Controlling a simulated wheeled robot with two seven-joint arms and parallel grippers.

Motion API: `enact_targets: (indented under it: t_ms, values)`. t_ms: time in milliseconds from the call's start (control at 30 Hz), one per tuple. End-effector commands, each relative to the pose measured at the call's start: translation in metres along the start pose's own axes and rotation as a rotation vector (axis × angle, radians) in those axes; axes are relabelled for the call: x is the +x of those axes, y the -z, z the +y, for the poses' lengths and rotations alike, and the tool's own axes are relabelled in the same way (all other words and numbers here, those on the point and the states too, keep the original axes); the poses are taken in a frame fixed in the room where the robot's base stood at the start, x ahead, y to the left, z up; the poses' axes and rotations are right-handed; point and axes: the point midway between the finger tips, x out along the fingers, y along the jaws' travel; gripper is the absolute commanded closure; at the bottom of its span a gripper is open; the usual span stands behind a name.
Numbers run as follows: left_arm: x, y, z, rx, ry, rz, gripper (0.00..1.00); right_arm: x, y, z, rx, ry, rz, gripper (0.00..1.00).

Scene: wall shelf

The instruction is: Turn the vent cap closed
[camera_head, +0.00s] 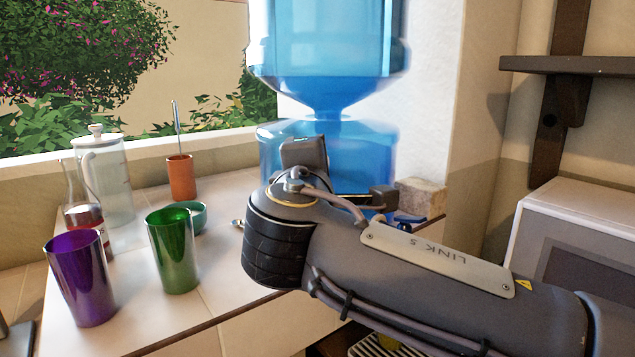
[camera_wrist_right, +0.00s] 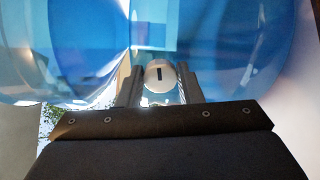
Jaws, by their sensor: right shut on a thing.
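The vent cap (camera_wrist_right: 159,73) is a small white round knob with a dark upright mark. It shows in the wrist view against the blue water bottle (camera_head: 328,45), whose blue body also fills the top of the wrist view (camera_wrist_right: 230,45). My right gripper (camera_wrist_right: 160,84) is shut on the cap, with one finger at each side of it. In the head view my right arm reaches in from the right to the bottle and hides the cap and the fingertips. My left gripper is in neither view.
On the white counter at left stand a purple cup (camera_head: 80,279), a green cup (camera_head: 173,250), a glass bottle (camera_head: 82,205), a clear pitcher (camera_head: 105,180), a teal bowl (camera_head: 192,216) and an orange pot (camera_head: 181,178). A white appliance (camera_head: 580,215) and dark shelf (camera_head: 570,66) are at right.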

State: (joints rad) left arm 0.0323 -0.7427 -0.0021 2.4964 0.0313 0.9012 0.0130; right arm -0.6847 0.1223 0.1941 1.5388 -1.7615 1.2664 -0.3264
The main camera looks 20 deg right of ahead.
Motion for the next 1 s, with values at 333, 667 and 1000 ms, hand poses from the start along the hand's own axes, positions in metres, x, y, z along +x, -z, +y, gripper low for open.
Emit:
enact_targets:
  t_ms: [333,667,1000]
  values:
    - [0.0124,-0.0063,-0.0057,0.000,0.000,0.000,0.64,0.0001,0.0003,-0.0024,0.131,0.003,-0.001,0.90]
    - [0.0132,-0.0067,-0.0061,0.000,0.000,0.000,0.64,0.0000,0.0002,-0.0014,0.153,0.003,-0.001,0.90]
    - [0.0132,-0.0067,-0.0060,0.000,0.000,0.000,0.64,0.0001,0.0002,-0.0013,0.152,0.002,0.000,0.51]
